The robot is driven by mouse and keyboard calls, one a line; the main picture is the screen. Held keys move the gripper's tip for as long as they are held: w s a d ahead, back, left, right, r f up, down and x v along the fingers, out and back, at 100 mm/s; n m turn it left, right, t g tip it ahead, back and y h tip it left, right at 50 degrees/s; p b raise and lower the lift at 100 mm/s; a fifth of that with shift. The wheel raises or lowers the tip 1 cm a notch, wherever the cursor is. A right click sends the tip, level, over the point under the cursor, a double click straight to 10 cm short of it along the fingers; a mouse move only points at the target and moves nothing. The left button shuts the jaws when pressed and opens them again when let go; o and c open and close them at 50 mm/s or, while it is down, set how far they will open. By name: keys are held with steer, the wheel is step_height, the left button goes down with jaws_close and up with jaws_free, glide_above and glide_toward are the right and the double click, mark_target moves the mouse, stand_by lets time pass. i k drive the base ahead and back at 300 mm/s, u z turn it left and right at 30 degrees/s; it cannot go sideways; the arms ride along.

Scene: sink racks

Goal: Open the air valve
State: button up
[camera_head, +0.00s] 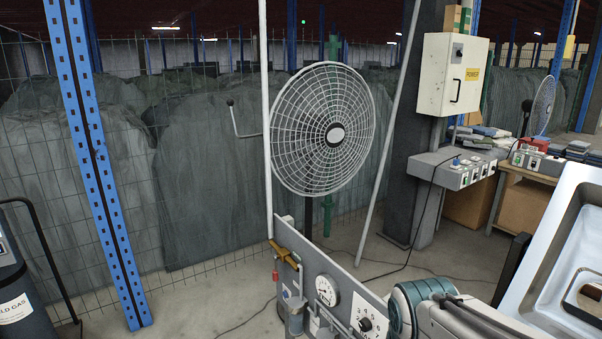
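A grey panel (345,272) stands upright at the bottom middle, its lower part cut off by the picture edge. A brass-coloured valve fitting (284,254) sits at its upper left end, with pipework below it. I cannot tell from this view whether the valve is open or shut. A round white gauge (326,290) and a white dial plate with a dark knob (368,322) are on the same panel. Part of my arm shows at the bottom, right of the dial. My gripper cannot be made out.
A large fan (322,129) stands behind the panel, before a wire fence. A blue post (97,170) and a dark gas cylinder (18,292) are at the left. A power box (453,75), a grey switch box (452,167) and a sink (560,250) are at the right.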

mark_target(275, 272)
steer(key=u, duration=0.15)
steer(key=k, duration=0.45)
steer(key=u, duration=1.6)
steer(key=i, duration=1.35)
steer(key=z, duration=0.65)
steer(key=i, duration=0.8)
steer(key=z, duration=1.05)
steer(key=i, duration=0.2)
steer(key=z, duration=0.2)
